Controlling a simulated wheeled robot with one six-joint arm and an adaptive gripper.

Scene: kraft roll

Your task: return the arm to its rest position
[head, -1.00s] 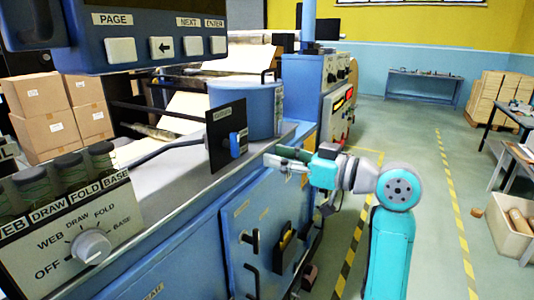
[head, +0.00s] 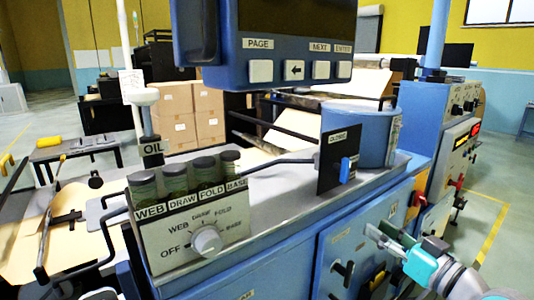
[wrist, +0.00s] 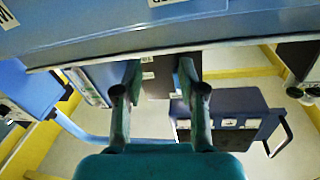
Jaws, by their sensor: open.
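My gripper (head: 384,240) is at the lower right of the head view, in front of the blue machine's (head: 270,275) side panel. Its fingers point up and left, and a teal body and grey wrist joint follow at the picture's lower edge. In the wrist view my gripper (wrist: 160,95) shows two dark fingers spread apart with nothing between them. Most of my arm is outside the head view.
A rotary selector knob (head: 206,241) and a blue switch (head: 346,170) sit on the machine. A display panel (head: 297,45) overhangs it. Cardboard boxes (head: 178,115) stand behind. Yellow-edged floor (head: 490,235) is open at right.

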